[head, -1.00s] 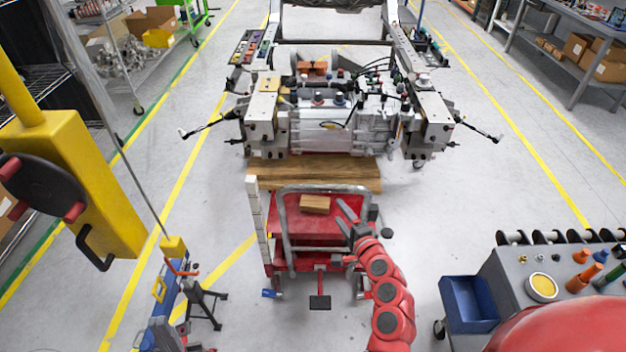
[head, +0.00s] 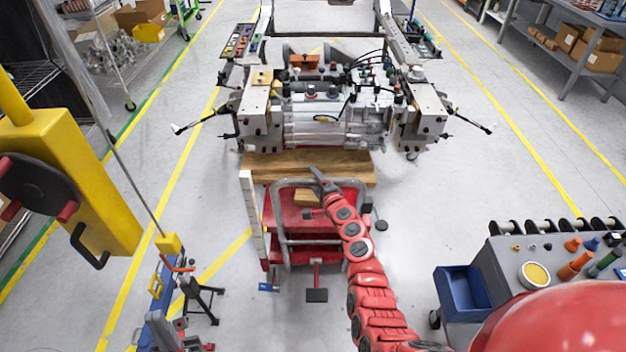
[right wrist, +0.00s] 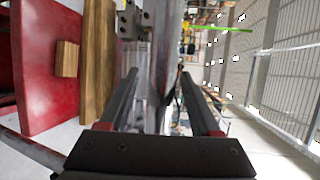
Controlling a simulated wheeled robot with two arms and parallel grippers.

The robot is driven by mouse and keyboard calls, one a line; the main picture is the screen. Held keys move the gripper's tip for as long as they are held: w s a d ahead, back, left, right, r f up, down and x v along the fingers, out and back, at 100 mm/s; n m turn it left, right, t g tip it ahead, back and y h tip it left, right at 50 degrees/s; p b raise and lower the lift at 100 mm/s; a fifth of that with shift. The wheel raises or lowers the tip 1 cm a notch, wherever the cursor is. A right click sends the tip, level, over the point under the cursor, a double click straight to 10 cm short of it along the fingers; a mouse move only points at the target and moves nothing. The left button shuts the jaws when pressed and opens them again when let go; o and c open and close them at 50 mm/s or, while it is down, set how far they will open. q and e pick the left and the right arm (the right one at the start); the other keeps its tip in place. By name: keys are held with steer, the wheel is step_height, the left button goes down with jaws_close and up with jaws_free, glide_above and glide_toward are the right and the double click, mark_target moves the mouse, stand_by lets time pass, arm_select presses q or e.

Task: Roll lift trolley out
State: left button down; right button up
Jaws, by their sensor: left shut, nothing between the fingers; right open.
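The red lift trolley (head: 306,213) stands in front of the chassis fixture, its grey tube handle (head: 284,215) facing me. Wooden boards (head: 257,168) and a small wooden block lie at its top; the block (right wrist: 67,59) and red deck (right wrist: 45,85) show in the right wrist view. My right gripper (head: 319,178) is open over the top of the handle, with its arm crossing the handle's right side. In the right wrist view, the two fingers (right wrist: 165,100) are spread apart, and a tube passes at lower left, outside them. My left gripper is not in view.
The chassis (head: 335,122) with its motor unit is directly behind the trolley. A yellow hoist part (head: 85,180) hangs at left, above a black-legged stand (head: 203,300). A grey cart with a blue bin (head: 463,289) is at right. Floor between trolley and cart is clear.

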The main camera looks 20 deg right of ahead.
steer(key=shift+w+f, duration=0.1)
steer(key=shift+w, duration=0.6)
steer(key=shift+c, duration=0.2)
jaws_close()
steer(key=shift+s, duration=0.1)
stand_by(0.8)
